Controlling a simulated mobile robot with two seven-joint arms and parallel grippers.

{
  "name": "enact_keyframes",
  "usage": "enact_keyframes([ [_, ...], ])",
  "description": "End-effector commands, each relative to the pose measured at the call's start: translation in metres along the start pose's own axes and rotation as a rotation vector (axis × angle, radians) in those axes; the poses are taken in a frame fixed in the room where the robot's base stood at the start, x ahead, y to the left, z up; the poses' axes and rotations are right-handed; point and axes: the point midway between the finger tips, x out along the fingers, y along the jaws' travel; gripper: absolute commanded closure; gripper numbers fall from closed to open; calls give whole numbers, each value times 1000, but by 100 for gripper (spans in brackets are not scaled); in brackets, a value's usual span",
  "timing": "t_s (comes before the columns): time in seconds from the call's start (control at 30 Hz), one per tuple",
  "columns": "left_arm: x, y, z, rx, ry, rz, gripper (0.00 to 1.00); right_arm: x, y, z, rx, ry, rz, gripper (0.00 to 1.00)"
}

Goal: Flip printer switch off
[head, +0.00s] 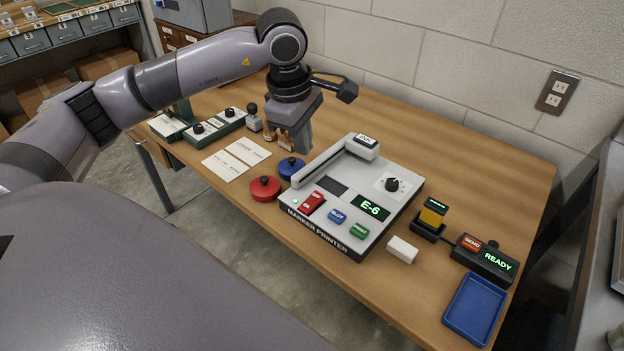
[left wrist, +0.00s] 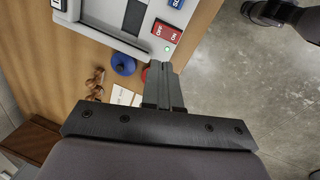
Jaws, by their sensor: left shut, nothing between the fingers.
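The marker printer (head: 345,222) is a pale box on the wooden table, with a lit green display reading E-6. Its red rocker switch (head: 313,203) is at the front left, marked OFF and ON, with a lit green lamp beside it. Which side of the rocker is pressed is unclear. My left gripper (head: 302,145) is shut and empty, above the table behind the printer's left end, apart from the switch. In the left wrist view, the switch (left wrist: 166,31) shows beyond the shut fingertips (left wrist: 164,66). My right gripper is not in view.
Red (head: 265,188) and blue (head: 291,168) round knobbed pieces lie left of the printer, near white cards (head: 237,158). A white block (head: 402,250), a yellow-topped stamp (head: 432,216), a READY box (head: 485,258) and a blue tray (head: 473,308) are at right. Small brown pieces (head: 277,134) stand near my gripper.

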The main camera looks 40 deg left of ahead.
Motion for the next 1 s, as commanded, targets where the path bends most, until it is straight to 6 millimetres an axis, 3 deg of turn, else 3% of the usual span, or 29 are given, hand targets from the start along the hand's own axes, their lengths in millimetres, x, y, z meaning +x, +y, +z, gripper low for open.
enact_keyframes([
  [0.23, -1, 1, -1, 182, 1, 1, 100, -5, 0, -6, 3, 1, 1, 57],
  [0.7, 2, 1, -1, 205, 0, 0, 100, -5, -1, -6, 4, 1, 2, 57],
  [0.87, 19, 1, -1, 205, -1, -3, 100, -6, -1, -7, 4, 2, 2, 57],
  [1.0, 47, 0, -1, 204, 0, -5, 100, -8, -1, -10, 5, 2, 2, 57],
])
